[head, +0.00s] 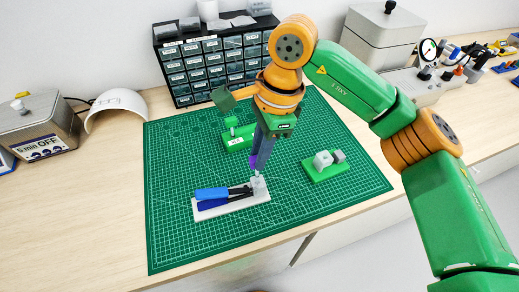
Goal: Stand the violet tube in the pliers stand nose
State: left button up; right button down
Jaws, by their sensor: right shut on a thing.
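The pliers (220,197) with blue handles lie on a white stand (207,213) on the green cutting mat, with their nose (258,184) at the right end. My right gripper (258,164) points down just above the nose and is shut on the violet tube (253,162). Only part of the tube shows between the fingers. A thin tip hangs below the fingers close to the nose; I cannot tell whether it touches. My left gripper is not in view.
A green block with grey pieces (325,166) stands to the right on the mat (180,250). Another green holder (238,138) stands behind my gripper. A drawer cabinet (205,65) is at the back. The mat's front left is clear.

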jog(key=shift+d+b+x, duration=0.1)
jog(key=shift+b+x, duration=0.45)
jog(key=shift+x, duration=0.05)
jog(key=shift+d+b+x, duration=0.15)
jog(key=shift+b+x, duration=0.4)
jog(key=shift+x, duration=0.05)
dwell(0.5)
jog(key=shift+w, duration=0.1)
jog(key=c, duration=0.7)
grip_release()
jog(key=shift+r, duration=0.1)
jog(key=v, duration=0.7)
jog(key=shift+b, duration=0.3)
